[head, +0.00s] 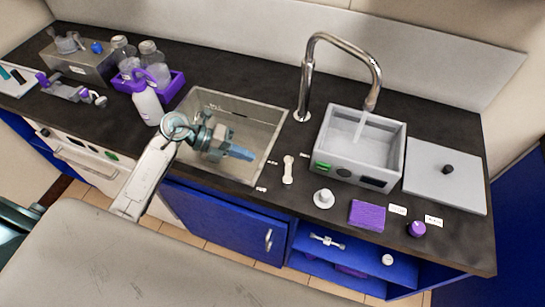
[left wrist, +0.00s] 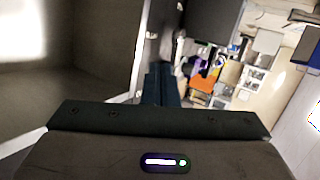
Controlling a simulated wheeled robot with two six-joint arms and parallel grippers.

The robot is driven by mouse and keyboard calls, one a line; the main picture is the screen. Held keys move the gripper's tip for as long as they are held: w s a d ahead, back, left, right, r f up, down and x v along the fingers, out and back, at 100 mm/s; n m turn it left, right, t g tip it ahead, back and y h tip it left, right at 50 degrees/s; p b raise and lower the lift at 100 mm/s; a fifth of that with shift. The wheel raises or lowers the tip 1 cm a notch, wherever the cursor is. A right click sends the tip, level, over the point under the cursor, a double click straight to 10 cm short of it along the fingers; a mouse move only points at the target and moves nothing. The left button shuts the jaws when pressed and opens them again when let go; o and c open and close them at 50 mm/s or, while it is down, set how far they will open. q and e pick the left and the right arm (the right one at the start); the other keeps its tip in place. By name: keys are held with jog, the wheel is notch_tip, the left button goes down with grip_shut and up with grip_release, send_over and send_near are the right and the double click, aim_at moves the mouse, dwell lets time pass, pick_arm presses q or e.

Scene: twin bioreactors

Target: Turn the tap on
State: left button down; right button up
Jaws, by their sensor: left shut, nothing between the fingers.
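The chrome gooseneck tap (head: 306,85) stands behind the counter's middle, and its spout bends to the right over a grey bath (head: 373,170). A pale stream (head: 361,127) runs from the spout down into the bath. A small white lever-like piece (head: 288,170) lies on the counter between the sink and the bath. My left gripper (head: 243,153) is over the sink, shut and empty, with its fingers pointing right. It is apart from the tap and left of the white piece. In the left wrist view its closed fingers (left wrist: 160,84) show. My right gripper is not in view.
The sink (head: 270,118) lies below my left gripper. A white knob (head: 323,198), a purple block (head: 366,215) and a purple knob (head: 417,228) sit along the front edge. A grey lid (head: 445,175) is at right. Bottles and a purple rack (head: 172,88) stand at left.

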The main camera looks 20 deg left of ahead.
aim_at(273, 168)
pick_arm(q)
jog(key=p+x, duration=0.1)
jog(key=x, duration=0.3)
jog(key=shift+d+r, duration=0.15)
jog(key=d+p, duration=0.2)
jog(key=d, duration=0.1)
jog(key=shift+w, duration=0.35)
jog(key=shift+w+d, duration=0.1)
jog(key=shift+d, duration=0.25)
jog(key=shift+d+f, duration=0.1)
jog(key=shift+f, duration=0.15)
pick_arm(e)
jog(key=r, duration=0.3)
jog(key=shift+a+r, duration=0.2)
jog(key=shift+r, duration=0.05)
